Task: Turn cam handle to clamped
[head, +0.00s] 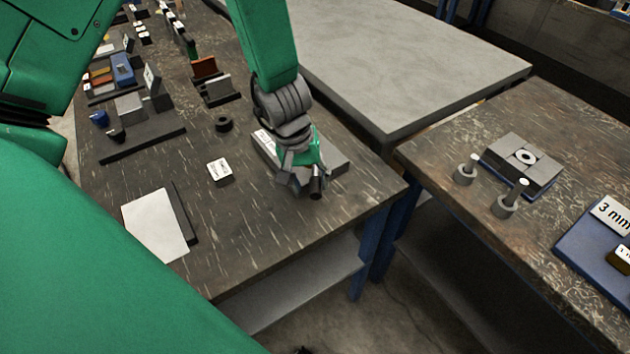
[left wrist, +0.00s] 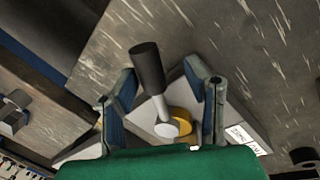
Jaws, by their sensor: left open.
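The cam handle (left wrist: 151,78) shows in the left wrist view as a black grip on a light metal stem, ending at a round pivot with a yellow disc (left wrist: 181,121). It stands on a grey block (left wrist: 247,122), which also shows in the head view (head: 332,162). My left gripper (head: 308,184) is over this block near the table's corner. In the left wrist view its two fingers (left wrist: 168,88) are spread apart, with the handle between them and no clear contact. In the head view the gripper hides most of the handle. The block's label is only partly readable. My right gripper is out of view.
A small labelled block (head: 220,172), a black ring (head: 223,125) and a white sheet (head: 155,225) lie on the dark table (head: 250,240). Several blocks crowd its far left. A second table (head: 450,160) at right holds a grey plate (head: 523,160) and two pegs. A gap separates the tables.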

